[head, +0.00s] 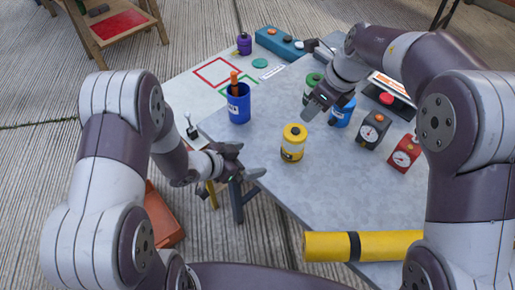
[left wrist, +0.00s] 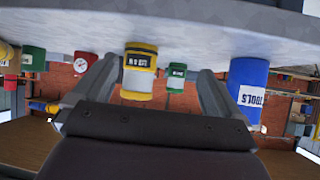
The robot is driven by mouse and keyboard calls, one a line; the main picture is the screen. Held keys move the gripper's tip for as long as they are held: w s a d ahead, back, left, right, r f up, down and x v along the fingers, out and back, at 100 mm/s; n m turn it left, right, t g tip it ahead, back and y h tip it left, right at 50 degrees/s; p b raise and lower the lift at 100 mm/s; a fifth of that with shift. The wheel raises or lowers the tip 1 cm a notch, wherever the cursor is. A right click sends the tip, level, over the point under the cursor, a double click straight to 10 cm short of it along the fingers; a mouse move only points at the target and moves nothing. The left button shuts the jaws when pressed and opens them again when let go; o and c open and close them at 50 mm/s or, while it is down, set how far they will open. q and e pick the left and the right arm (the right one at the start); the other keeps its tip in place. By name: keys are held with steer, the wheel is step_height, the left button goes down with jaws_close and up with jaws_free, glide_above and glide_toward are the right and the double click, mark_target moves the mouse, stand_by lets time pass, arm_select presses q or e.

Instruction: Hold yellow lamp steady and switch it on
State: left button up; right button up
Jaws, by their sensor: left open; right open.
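The yellow lamp (head: 293,142) stands upright on the grey table, with a yellow top and base and a pale middle band. In the left wrist view the lamp (left wrist: 138,72) shows upside down between the fingers, some way beyond them. My left gripper (head: 258,173) is open and empty off the table's left edge, to the left of the lamp and apart from it. My right gripper (head: 316,108) is open above the table, behind and right of the lamp, near the green and blue lamps. It does not touch the yellow lamp.
A blue tools cup (head: 239,108) stands left behind the lamp. A green lamp (head: 312,84) and a blue lamp (head: 342,112) stand near my right gripper. Two gauge boxes, one dark (head: 373,131) and one red (head: 404,153), stand right. A yellow tube (head: 380,245) lies at the front.

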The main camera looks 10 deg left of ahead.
mark_target(293, 144)
arm_select(q)
steer(key=d+r+h, duration=0.1)
steer(key=d+r, duration=0.1)
steer(key=w+d+r+m+h, duration=0.1)
steer(key=shift+d+r+t+h, duration=0.15)
steer(key=shift+d+t+h, duration=0.15)
steer(key=shift+d+t, duration=0.1)
steer(key=x, duration=1.1)
steer(key=shift+w+d, duration=0.2)
steer(key=shift+c, duration=0.4)
steer(key=c, duration=1)
steer(key=shift+c, duration=1.2)
arm_select(e)
steer(key=shift+c, duration=0.9)
jaws_close()
